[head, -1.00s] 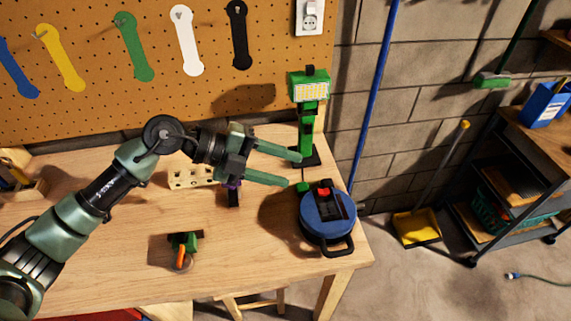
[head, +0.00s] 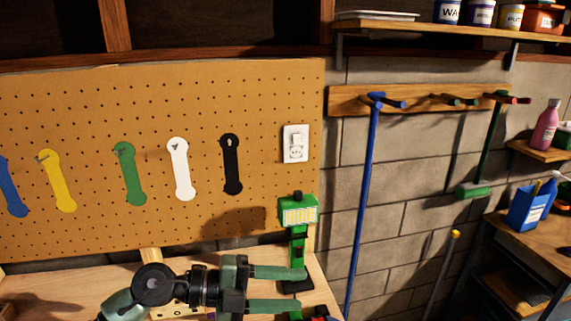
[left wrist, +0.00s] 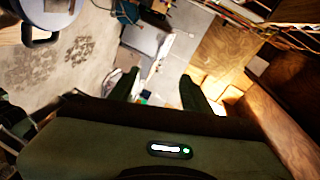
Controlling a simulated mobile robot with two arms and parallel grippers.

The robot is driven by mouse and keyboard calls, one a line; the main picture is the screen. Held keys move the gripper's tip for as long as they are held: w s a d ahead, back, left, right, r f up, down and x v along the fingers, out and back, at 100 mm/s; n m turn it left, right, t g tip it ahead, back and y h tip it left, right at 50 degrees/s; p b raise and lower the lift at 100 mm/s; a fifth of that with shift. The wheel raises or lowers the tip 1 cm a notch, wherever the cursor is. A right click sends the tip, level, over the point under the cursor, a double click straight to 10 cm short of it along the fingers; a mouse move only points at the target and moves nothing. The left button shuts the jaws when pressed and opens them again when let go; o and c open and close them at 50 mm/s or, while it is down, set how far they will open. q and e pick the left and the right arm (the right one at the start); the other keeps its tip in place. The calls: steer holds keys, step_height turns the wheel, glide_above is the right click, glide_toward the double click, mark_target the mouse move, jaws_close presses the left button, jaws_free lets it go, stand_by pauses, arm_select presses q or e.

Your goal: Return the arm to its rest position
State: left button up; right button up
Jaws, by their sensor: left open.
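My left arm comes in low in the head view. Its gripper (head: 300,288) is open, with two green fingers pointing right and a gap between them. Nothing shows between the fingers. The fingertips are close to the base of a green work lamp (head: 298,216) in the picture; I cannot tell whether they touch it. In the left wrist view the two dark fingers of the gripper (left wrist: 157,88) stand apart, with a blurred room beyond. My right gripper is in neither view.
A pegboard (head: 90,110) with coloured tool shapes and a white socket (head: 296,143) are behind the arm. A blue pole (head: 365,200) hangs from a wooden rail (head: 430,99) at the right. Only part of the workbench (head: 80,285) shows.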

arm_select(q)
step_height(320, 180, up, 7)
steer(key=n+t+h, duration=0.3)
steer(key=n+t, duration=0.2)
steer(key=t, duration=0.1)
steer(key=w+a+n+t+y, duration=0.4)
steer(key=a+n+t+y, duration=0.3)
steer(key=n+t, duration=0.4)
steer(key=s+a+f+n+g+y, duration=0.2)
steer(key=a+f+n+g+y, duration=0.2)
steer(key=a+f+n+y, duration=0.9)
steer(key=s+f+g+h, duration=0.1)
steer(key=s+f+g, duration=0.5)
steer(key=s+f, duration=0.45)
steer(key=s+f+g+h, duration=0.1)
steer(key=s+f+g, duration=0.6)
steer(key=s, duration=0.7)
step_height(320, 180, down, 31)
steer(key=s+b, duration=0.1)
steer(key=b, duration=0.4)
steer(key=s+a+f+g+b, duration=0.1)
steer(key=s+f+b, duration=0.1)
steer(key=s+f, duration=0.7)
steer(key=s+a+f+b, duration=0.2)
steer(key=s+f, duration=0.6)
steer(key=f, duration=0.5)
steer(key=shift+s+a+f+g+y+b, duration=0.2)
steer(key=shift+s+a+g+y+b, duration=0.1)
steer(key=shift+s+g+b, duration=0.1)
